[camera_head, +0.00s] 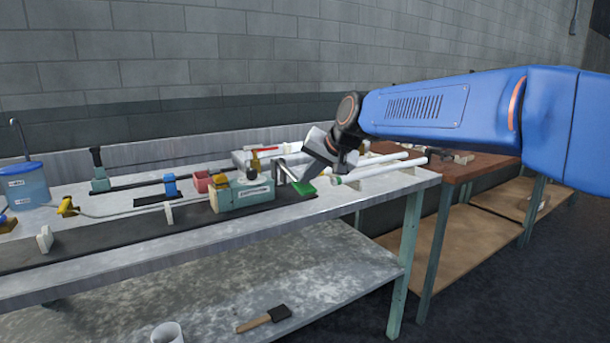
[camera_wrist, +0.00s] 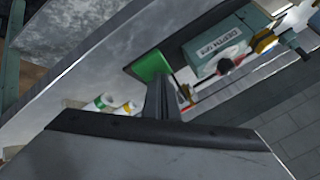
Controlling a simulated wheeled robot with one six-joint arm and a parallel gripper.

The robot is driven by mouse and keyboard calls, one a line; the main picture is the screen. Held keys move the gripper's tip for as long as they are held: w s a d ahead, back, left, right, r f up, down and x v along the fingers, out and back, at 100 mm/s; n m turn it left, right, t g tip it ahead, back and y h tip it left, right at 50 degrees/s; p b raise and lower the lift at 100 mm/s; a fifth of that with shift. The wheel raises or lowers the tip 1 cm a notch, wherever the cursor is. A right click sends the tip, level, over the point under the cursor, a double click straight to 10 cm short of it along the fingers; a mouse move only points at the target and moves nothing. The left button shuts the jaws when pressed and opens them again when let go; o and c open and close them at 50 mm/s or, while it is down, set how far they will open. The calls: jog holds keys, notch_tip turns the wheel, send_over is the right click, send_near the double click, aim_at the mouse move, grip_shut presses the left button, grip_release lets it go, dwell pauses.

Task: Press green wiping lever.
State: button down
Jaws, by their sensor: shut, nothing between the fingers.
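The green wiping lever (camera_head: 304,188) is a flat green pad at the right end of the pale green machine (camera_head: 241,194) on the metal workbench. It also shows in the wrist view (camera_wrist: 151,65), right beside the gripper's tip. My gripper (camera_head: 312,172) is shut and empty, pointing down at the lever from above and behind. In the wrist view the dark shut fingers (camera_wrist: 158,88) end at or just over the green pad. I cannot tell whether they touch it. Part of the lever's arm is hidden behind the gripper.
White glass tubes (camera_head: 385,166) lie to the right of the gripper. A blue container (camera_head: 25,187) stands at the far left. A black brush (camera_head: 265,318) and a white cup (camera_head: 167,333) are on the lower shelf. A brown-topped table (camera_head: 470,168) adjoins at the right.

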jog(key=shift+r, duration=2.4)
jog(key=shift+r, duration=0.1)
notch_tip(320, 180, up, 5)
jog(key=shift+f, duration=0.1)
